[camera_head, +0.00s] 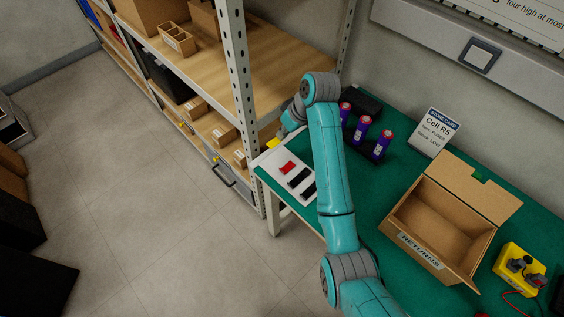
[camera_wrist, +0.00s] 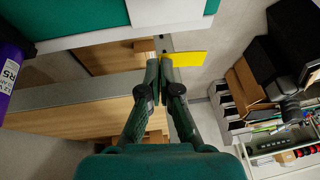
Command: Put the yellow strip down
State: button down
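The yellow strip (camera_wrist: 186,58) is between the tips of my gripper (camera_wrist: 160,62) in the wrist view and sticks out to the right. My gripper looks shut on it. In the head view a small bit of the yellow strip (camera_head: 272,143) shows by the far left corner of the white board (camera_head: 268,168); my arm hides the fingers. I cannot tell whether the strip touches the board. On the board lie a red strip (camera_head: 288,168) and two black strips (camera_head: 299,178).
The green table (camera_head: 377,208) holds purple cylinders (camera_head: 361,132), an open returns box (camera_head: 435,222), a sign card (camera_head: 434,132) and a yellow control box (camera_head: 520,270). A metal-framed shelf (camera_head: 235,75) stands close to the left of the board. Open floor lies beyond the table's left edge.

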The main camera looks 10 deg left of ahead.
aim_at(280, 153)
notch_tip(280, 153, down, 8)
jog(key=shift+f, duration=0.15)
dwell(0.3)
jog(key=c, duration=1.3)
grip_release()
jog(key=v, duration=1.2)
